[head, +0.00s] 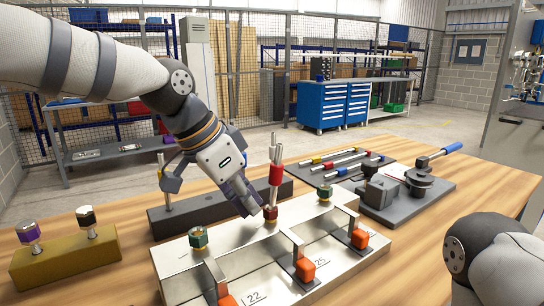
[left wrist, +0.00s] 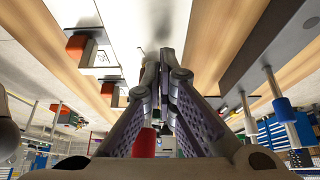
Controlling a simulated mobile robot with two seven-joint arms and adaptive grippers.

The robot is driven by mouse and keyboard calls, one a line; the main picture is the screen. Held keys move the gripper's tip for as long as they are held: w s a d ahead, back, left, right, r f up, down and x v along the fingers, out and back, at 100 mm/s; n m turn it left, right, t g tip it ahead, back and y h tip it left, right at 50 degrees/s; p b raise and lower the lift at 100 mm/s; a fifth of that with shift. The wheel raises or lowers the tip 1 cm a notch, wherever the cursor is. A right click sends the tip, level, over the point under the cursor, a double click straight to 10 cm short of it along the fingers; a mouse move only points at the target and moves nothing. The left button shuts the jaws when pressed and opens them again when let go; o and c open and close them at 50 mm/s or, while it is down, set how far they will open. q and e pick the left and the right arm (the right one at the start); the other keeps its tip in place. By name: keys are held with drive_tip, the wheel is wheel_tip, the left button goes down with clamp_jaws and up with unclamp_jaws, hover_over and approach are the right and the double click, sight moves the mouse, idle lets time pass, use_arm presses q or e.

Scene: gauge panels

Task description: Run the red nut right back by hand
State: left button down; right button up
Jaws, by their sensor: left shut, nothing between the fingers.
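The red nut (head: 270,212) is a small dark red hex piece on the silver plate (head: 172,262), in the middle of a row between two green nuts (head: 198,238) (head: 325,192). My left gripper (head: 250,210) is shut and empty, its tips just left of the red nut in the head view; whether they touch it I cannot tell. In the left wrist view its grid-textured fingers (left wrist: 163,65) come together over the plate, and I cannot make out the red nut there. My right gripper is out of view.
A red-sleeved upright tool (head: 275,172) stands close behind the red nut. Orange-handled clamps (head: 305,269) line the plate's front. A brown block (head: 65,262) with purple and black-topped pegs sits left.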

use_arm(q)
drive_tip(key=shift+d, duration=0.25)
drive_tip(key=shift+s+d, duration=0.2)
drive_tip(key=shift+s, duration=0.2)
idle(0.4)
drive_tip(key=shift+s+d+f, duration=0.15)
drive_tip(key=shift+s+d, duration=0.1)
drive_tip(key=shift+s, duration=0.2)
drive_tip(key=shift+s+d+f, duration=0.1)
drive_tip(key=shift+d, duration=0.05)
drive_tip(key=shift+s, duration=0.2)
wheel_tip(320, 180, up, 6)
drive_tip(key=shift+a+r, duration=0.25)
idle(0.4)
